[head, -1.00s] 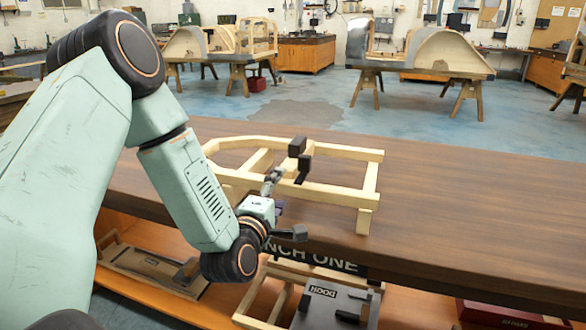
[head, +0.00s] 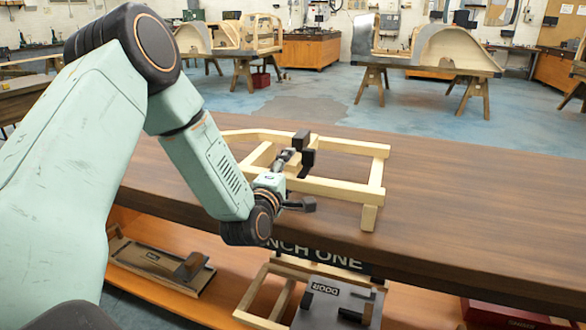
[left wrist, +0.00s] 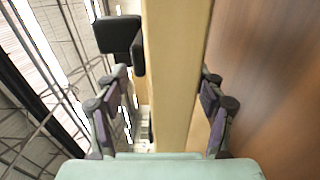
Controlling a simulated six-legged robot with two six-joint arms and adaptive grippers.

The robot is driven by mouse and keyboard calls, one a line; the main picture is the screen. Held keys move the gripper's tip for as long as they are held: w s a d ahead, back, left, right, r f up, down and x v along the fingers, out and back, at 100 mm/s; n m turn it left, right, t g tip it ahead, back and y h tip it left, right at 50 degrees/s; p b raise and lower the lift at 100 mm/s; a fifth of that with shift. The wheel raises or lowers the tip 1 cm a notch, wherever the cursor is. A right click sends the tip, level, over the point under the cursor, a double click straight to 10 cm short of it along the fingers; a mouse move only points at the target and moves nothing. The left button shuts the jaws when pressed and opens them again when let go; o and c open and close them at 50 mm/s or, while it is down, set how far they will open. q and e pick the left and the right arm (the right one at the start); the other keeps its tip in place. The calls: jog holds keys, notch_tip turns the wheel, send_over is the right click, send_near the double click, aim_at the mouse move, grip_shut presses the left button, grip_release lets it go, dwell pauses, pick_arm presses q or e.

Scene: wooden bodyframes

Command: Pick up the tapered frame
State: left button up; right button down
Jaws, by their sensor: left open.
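The tapered frame (head: 374,195) is a pale wooden frame lying on the dark brown bench top, with its angled end at the left behind my arm. My left gripper (head: 303,180) is open at the frame's near side. Its dark fingers stand apart, one over the frame and one in front of the near rail. In the left wrist view a pale wooden rail (left wrist: 176,65) runs upright between the spread fingers, and a black finger pad (left wrist: 120,36) shows to its left. The right fingertip is hidden there, and I cannot tell whether any finger touches the wood. My right gripper is not in view.
The bench top (head: 480,210) is clear to the right of the frame. On the orange shelf below are a grey panel marked DOOR (head: 335,300) with wooden bars and a brown tray-like piece (head: 155,265). Wooden body bucks on trestles (head: 440,58) stand farther back.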

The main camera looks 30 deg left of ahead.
pick_arm(q)
jog(key=shift+w, duration=0.55)
jog(key=shift+a, duration=0.1)
jog(key=shift+c, duration=0.5)
grip_shut()
jog(key=shift+w+a+r, duration=0.1)
jog(key=shift+w+r, duration=0.05)
jog(key=shift+r, duration=0.2)
